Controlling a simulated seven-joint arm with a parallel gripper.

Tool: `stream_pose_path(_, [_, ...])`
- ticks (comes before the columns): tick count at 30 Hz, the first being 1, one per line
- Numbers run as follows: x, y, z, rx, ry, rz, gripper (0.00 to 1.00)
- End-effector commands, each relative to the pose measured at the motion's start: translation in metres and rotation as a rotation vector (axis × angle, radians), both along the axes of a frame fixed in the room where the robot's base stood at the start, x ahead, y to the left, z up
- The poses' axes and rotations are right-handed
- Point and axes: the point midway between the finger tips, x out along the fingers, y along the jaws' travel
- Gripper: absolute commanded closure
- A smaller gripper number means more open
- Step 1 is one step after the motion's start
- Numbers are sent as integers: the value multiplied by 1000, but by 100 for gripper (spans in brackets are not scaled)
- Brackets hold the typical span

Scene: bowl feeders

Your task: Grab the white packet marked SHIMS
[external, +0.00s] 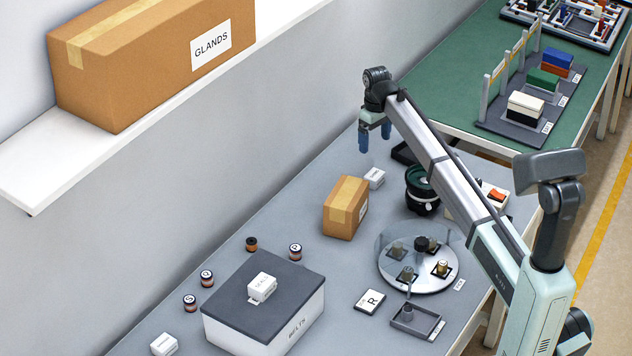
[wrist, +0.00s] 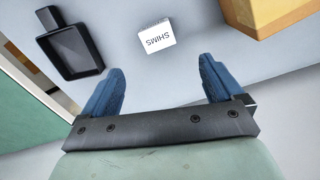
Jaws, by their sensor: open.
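The white packet marked SHIMS (wrist: 157,37) lies on the grey table in the wrist view, its label upside down. It shows ahead of the space between my fingers, apart from them. In the external view a small white packet (external: 375,178) lies beside the cardboard box on the table, its label too small to read. My gripper (external: 375,141) is raised above the table near the wall, with its blue fingers pointing down. In the wrist view my gripper (wrist: 163,85) is open and empty.
A cardboard box (external: 346,207) stands close to the packet. A black tray (wrist: 72,50) lies on its other side. A dark green and black pot (external: 422,190) and a round clear-covered feeder (external: 418,258) stand nearby. Other white packets lie farther off, one on the BELTS box (external: 263,310).

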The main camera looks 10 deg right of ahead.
Motion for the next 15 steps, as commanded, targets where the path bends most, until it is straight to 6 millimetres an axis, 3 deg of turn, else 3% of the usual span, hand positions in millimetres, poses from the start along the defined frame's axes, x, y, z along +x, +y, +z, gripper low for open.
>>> stream_pose_path(6, [4, 1, 0, 6, -22, 174, 6])
stream_pose_path(15, [2, 1, -20, 6, -19, 202, 6])
